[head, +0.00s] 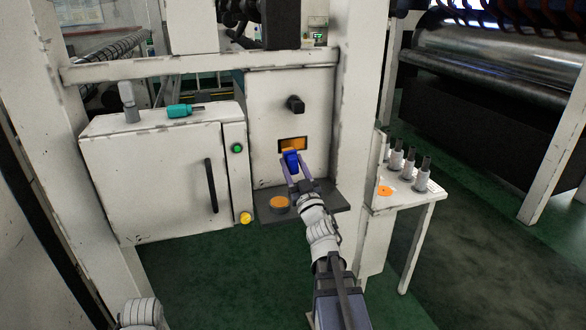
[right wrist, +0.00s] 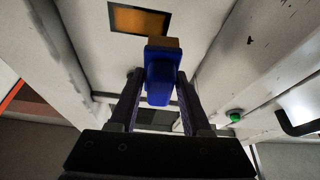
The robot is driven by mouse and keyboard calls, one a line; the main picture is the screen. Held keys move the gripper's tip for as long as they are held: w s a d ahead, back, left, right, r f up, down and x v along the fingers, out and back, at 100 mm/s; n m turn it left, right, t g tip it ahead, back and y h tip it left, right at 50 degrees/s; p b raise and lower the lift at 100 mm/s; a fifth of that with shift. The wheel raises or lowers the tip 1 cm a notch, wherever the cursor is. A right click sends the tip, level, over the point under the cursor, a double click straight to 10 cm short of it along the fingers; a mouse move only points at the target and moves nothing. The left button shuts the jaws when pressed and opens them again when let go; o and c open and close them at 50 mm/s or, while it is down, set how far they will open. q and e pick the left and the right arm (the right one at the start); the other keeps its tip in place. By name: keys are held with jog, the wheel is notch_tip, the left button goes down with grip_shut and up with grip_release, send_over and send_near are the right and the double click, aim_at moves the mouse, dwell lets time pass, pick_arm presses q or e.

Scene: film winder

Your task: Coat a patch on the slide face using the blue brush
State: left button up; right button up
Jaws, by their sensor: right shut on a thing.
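The slide face is an amber window in a dark frame (head: 299,140) on the white machine front; it also shows at the top of the right wrist view (right wrist: 138,20). My right gripper (head: 291,172) is shut on the blue brush (head: 291,160), which it holds just below the window. In the right wrist view the blue brush (right wrist: 159,75) sits between both fingers, its tan tip overlapping the window's lower right edge. I cannot tell whether the tip touches the face. My left gripper is out of view; only part of my left arm shows at the bottom left.
A dark shelf (head: 327,196) below the window bears a round pot with an orange top (head: 279,203). A black knob (head: 295,104) juts out above the window. A cabinet (head: 150,180) with a teal-handled tool (head: 180,111) stands left. A side table (head: 405,195) bears several grey-white bottles.

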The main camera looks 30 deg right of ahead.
jog(key=shift+w+d, duration=0.25)
jog(key=shift+w, duration=0.7)
jog(key=shift+w+d, duration=0.2)
jog(key=shift+w, duration=0.8)
jog(key=shift+w+d, duration=0.25)
jog(key=shift+w, duration=0.7)
jog(key=shift+w+d, duration=0.2)
jog(key=shift+w, duration=0.75)
jog(key=shift+d, duration=0.1)
jog(key=shift+s+d, duration=0.3)
jog(key=shift+d, duration=0.6)
jog(key=shift+s+d, duration=0.3)
jog(key=shift+d, duration=0.6)
jog(key=shift+w, duration=0.1)
jog(key=shift+w+a, duration=0.2)
jog(key=shift+a, duration=0.8)
jog(key=shift+w+a, duration=0.15)
jog(key=shift+a, duration=0.8)
jog(key=shift+s+a, duration=0.25)
jog(key=shift+s, duration=0.7)
jog(key=shift+s+a, duration=0.2)
jog(key=shift+s, duration=0.8)
jog(key=shift+s+a, duration=0.25)
jog(key=shift+s, duration=0.7)
